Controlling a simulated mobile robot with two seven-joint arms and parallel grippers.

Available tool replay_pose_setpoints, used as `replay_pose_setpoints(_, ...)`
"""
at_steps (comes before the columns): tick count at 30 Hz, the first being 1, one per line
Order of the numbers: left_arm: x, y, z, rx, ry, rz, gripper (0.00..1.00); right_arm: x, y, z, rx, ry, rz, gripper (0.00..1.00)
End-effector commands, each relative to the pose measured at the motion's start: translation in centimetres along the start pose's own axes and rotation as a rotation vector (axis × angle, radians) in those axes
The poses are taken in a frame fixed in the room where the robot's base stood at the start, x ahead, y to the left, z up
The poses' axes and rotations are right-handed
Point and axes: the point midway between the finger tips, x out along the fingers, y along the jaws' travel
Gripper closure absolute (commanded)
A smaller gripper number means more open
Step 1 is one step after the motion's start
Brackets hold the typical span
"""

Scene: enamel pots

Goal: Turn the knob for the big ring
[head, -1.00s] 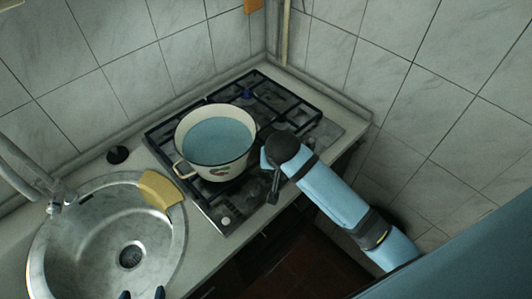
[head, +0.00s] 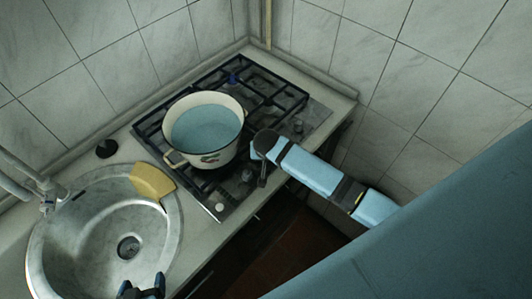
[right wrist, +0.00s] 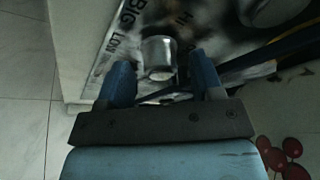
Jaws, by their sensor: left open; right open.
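In the right wrist view a silvery round knob (right wrist: 160,56) stands on the hob's front panel, beside the printed words BIG, LOW and HI. My right gripper (right wrist: 162,78) is open, with one blue finger on each side of this knob; I cannot tell whether they touch it. In the head view my right gripper (head: 262,181) points down at the hob's front edge, its fingertips hard to make out. A pale knob (head: 220,206) shows at the panel's near-left end. My left gripper (head: 142,287) is open and empty at the bottom, by the sink. The big ring cannot be made out.
A cream enamel pot (head: 203,143) of bluish liquid stands on the black hob grates (head: 270,88), close behind my right gripper. A second knob (right wrist: 262,9) shows in the wrist view. A yellow sponge-like piece (head: 152,182) lies on the rim of the sink (head: 80,215).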

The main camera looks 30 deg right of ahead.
Motion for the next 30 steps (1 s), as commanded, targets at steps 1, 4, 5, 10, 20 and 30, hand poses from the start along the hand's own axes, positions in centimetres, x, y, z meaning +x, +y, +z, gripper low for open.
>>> replay_pose_setpoints(1, 0.08, -0.08, -0.02, 0.000, -0.001, -0.001, 0.20, 0.25, 0.01, -0.01, 0.000, 0.000, 0.000, 0.40)
replay_pose_setpoints(4, 0.13, -0.19, 0.21, -0.001, -0.005, -0.003, 0.20, 0.48, 0.00, 0.02, 0.000, 0.000, 0.000, 0.40)
replay_pose_setpoints(5, 0.14, -0.21, 0.27, -0.001, -0.006, -0.003, 0.20, 0.50, 0.00, 0.03, 0.000, 0.000, 0.000, 0.40)
replay_pose_setpoints(10, 0.03, -0.27, 0.48, 0.001, -0.009, -0.004, 0.20, 0.50, 0.00, 0.04, 0.000, 0.000, -0.001, 0.40)
replay_pose_setpoints(20, -0.27, -0.17, 0.42, 0.001, -0.008, -0.002, 0.20, 0.49, 0.01, 0.04, -0.001, 0.000, -0.001, 0.87)
replay_pose_setpoints(30, -0.30, -0.07, 0.34, 0.002, -0.007, 0.000, 0.20, 0.49, 0.06, 0.03, -0.082, 0.000, -0.034, 0.88)
